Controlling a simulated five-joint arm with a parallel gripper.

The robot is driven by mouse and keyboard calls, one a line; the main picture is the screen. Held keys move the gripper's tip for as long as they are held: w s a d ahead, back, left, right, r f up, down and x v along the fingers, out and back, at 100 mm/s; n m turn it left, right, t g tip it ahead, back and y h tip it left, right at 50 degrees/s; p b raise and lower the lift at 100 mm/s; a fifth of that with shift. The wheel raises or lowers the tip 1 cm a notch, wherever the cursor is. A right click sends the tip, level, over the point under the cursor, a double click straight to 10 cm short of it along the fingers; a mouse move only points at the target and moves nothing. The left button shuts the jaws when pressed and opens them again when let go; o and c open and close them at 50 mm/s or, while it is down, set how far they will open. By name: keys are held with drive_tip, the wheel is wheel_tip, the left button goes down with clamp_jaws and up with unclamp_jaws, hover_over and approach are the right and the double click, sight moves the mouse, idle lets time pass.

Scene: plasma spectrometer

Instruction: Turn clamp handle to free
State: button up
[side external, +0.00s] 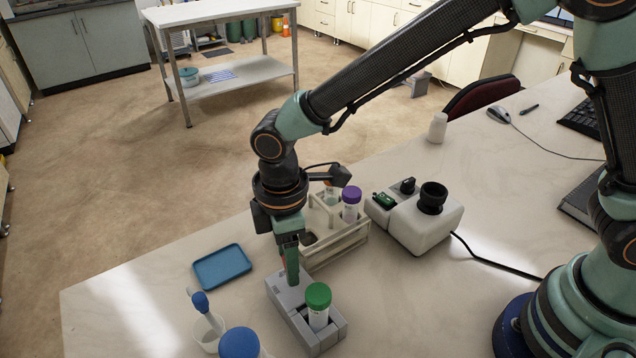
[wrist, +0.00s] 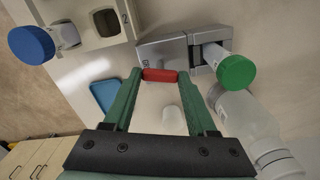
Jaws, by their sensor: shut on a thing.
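The grey clamp block (side external: 328,334) stands near the front of the table and also shows in the wrist view (wrist: 160,50). A tube with a green cap (side external: 318,296) sits in its slot; the cap also shows in the wrist view (wrist: 236,73). The clamp's red handle (wrist: 160,75) lies crosswise at the block's edge in the wrist view. My gripper (wrist: 160,74) is shut on the handle, one green finger at each end. In the side view my gripper (side external: 289,272) points down over the block and mostly hides the handle.
A pale rack (side external: 345,246) with a purple-capped tube (side external: 351,196) stands just behind the clamp. A blue tray (side external: 222,266) lies to the left. A blue-capped bottle (side external: 239,343) and a small vessel with a blue-topped dropper (side external: 201,303) stand close in front. A white device (side external: 425,224) stands behind right.

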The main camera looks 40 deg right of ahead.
drive_tip(key=m, duration=0.7)
drive_tip(key=shift+r, duration=0.1)
drive_tip(key=m, duration=0.4)
drive_tip(key=shift+m, duration=1.8)
drive_tip(key=o, duration=1.4)
drive_tip(key=shift+c, duration=0.2)
wheel_tip(320, 180, up, 12)
drive_tip(key=shift+r, duration=0.15)
